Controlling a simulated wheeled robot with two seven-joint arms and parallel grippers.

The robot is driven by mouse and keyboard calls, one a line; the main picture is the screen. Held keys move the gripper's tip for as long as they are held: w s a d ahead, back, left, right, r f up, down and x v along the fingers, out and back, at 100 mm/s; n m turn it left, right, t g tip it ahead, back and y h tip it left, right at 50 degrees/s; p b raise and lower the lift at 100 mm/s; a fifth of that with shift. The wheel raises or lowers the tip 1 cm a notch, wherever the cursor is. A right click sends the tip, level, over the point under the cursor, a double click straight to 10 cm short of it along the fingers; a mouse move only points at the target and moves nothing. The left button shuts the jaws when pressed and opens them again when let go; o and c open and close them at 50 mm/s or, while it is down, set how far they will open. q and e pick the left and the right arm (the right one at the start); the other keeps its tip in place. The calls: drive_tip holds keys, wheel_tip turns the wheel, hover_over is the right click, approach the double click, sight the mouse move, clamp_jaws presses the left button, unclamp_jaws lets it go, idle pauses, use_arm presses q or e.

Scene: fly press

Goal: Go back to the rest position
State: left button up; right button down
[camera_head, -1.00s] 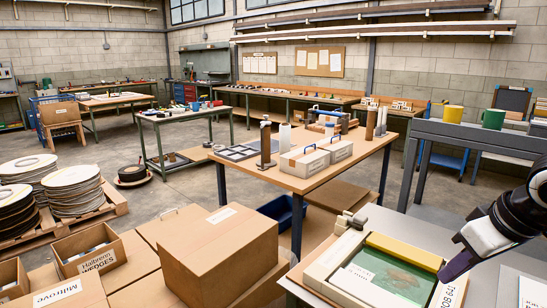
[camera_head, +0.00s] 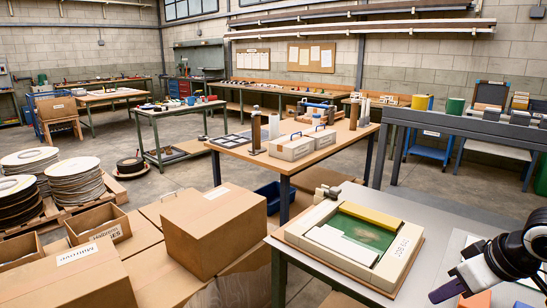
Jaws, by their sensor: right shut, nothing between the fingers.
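My right gripper (camera_head: 447,291) is at the lower right in the head view, with dark fingers pointing left. It is shut and empty, above the right part of the grey-topped table (camera_head: 462,242). It is apart from the cream press-like frame (camera_head: 404,252), which lies to its left with a green panel (camera_head: 362,230) and a yellow bar. My left gripper is not in view.
A large cardboard box (camera_head: 212,234) and open cartons (camera_head: 98,223) stand at the lower left. A wooden table (camera_head: 242,153) with two pale cases (camera_head: 292,147) is in the middle. Stacks of discs (camera_head: 76,181) lie at the left. Bare floor shows between the tables.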

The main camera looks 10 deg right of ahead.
drive_tip(key=s+a+f+t+y, duration=0.15)
drive_tip(key=s+f, duration=0.25)
drive_tip(key=f, duration=0.7)
drive_tip(key=s+a+f+h, duration=0.1)
drive_tip(key=s+a+f, duration=0.2)
drive_tip(key=f, duration=0.7)
drive_tip(key=s+a+f+t, duration=0.1)
drive_tip(key=s+a+f, duration=0.3)
drive_tip(key=a, duration=0.5)
drive_tip(key=s+a+f, duration=0.5)
drive_tip(key=a, duration=0.5)
drive_tip(key=shift+s+a+f+t, duration=0.3)
drive_tip(key=shift+f+t, duration=0.05)
